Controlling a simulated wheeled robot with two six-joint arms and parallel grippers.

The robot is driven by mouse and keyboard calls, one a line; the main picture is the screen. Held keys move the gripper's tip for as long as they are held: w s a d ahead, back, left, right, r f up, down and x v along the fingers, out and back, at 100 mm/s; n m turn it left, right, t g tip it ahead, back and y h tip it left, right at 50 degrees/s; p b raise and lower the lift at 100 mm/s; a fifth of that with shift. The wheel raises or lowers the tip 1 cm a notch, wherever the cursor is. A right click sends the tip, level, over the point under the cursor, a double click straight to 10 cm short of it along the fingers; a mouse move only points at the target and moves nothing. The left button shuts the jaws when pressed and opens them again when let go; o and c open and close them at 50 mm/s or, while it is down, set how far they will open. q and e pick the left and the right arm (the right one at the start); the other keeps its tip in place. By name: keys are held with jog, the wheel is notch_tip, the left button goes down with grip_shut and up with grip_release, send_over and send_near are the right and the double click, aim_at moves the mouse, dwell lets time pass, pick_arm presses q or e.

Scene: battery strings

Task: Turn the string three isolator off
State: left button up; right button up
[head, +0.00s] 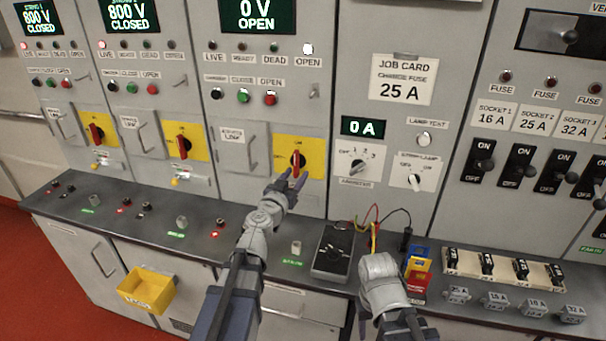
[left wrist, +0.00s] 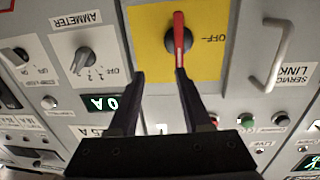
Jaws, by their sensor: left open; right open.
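The string three isolator has a red handle (head: 297,160) on a yellow plate (head: 316,171), below the display (head: 257,16) reading 0 V OPEN. The handle stands about upright. In the left wrist view, which is upside down, the red handle (left wrist: 179,42) is in line with the plate's vertical, and the OFF label (left wrist: 213,38) lies to its side. My left gripper (head: 291,182) is open and empty just below the handle; its fingers (left wrist: 157,85) show apart in the wrist view, and I cannot tell if they touch it. My right gripper (head: 364,318) is low over the bench, mostly hidden.
A service link handle (head: 253,148) sits left of the isolator, and an ammeter knob (head: 359,167) to its right. Two other isolators (head: 183,143) (head: 96,132) stand further left. A dark meter (head: 333,250) with wires, coloured holders (head: 417,270) and fuses (head: 487,264) occupy the bench.

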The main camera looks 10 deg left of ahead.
aim_at(295, 160)
pick_arm(q)
jog(key=shift+n+y, duration=0.5)
jog(key=shift+y, duration=0.3)
jog(key=shift+w+a, duration=0.35)
jog(key=shift+w, duration=0.95)
jog(key=shift+w+a, duration=0.4)
jog(key=shift+w, duration=0.9)
jog(key=shift+w+a, duration=0.35)
jog(key=shift+w, duration=0.95)
grip_shut()
